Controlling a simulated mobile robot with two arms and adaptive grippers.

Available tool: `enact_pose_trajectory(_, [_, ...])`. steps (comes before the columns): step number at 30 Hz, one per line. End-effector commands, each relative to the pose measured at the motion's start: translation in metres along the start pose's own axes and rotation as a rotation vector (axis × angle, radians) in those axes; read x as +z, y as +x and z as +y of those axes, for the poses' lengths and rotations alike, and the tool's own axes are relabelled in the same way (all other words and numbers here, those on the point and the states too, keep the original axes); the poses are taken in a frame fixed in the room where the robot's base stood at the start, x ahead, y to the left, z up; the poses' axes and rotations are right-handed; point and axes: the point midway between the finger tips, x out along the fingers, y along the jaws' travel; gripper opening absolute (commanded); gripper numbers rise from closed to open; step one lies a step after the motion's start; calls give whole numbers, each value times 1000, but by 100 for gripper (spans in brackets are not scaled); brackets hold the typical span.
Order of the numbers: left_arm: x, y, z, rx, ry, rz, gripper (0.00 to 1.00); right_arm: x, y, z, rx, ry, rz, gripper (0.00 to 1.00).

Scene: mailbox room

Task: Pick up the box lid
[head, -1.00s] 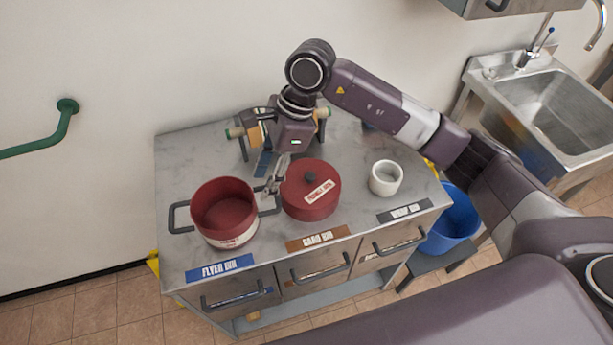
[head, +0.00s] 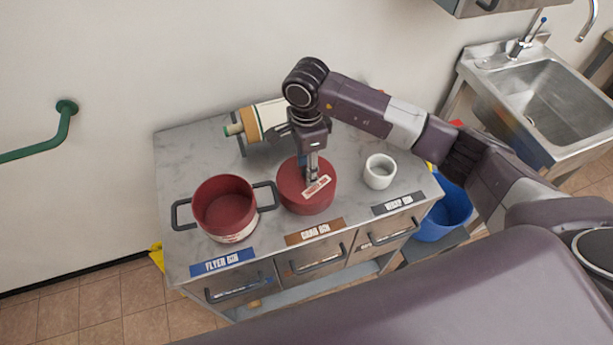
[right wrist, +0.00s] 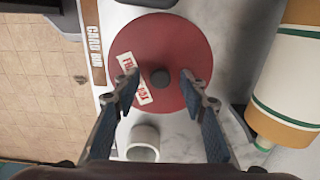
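The red round box with its lid (head: 293,184) stands on the grey cabinet top behind the card bin label. In the right wrist view the lid (right wrist: 172,43) shows from above, with a dark round knob (right wrist: 160,77) and a white label (right wrist: 133,80). My right gripper (head: 312,180) points down over the lid. In the right wrist view its two fingers (right wrist: 160,84) are apart, one on each side of the knob with gaps to it. Whether the fingertips touch the lid cannot be told. My left gripper is not in view.
An open red pot (head: 222,206) with dark handles stands left of the lidded box. A white cup (head: 380,171) stands to the right. A large green-banded roll (head: 262,119) lies behind on a stand. A blue bucket (head: 447,212) and sink (head: 555,107) are at right.

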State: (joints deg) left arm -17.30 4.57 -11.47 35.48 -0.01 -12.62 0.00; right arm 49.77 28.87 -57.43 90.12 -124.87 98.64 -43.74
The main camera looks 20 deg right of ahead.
Motion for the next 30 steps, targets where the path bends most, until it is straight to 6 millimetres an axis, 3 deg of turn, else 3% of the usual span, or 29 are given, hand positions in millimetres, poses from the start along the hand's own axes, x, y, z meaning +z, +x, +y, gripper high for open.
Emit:
enact_pose_trajectory(7, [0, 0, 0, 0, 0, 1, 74, 0, 2, 0, -1, -1, 0, 37])
enact_pose_trajectory(17, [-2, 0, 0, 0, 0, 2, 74, 0, 1, 0, -1, 0, -1, 1])
enact_pose_trajectory(30, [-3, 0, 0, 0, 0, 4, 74, 0, 1, 0, -1, 0, -1, 0])
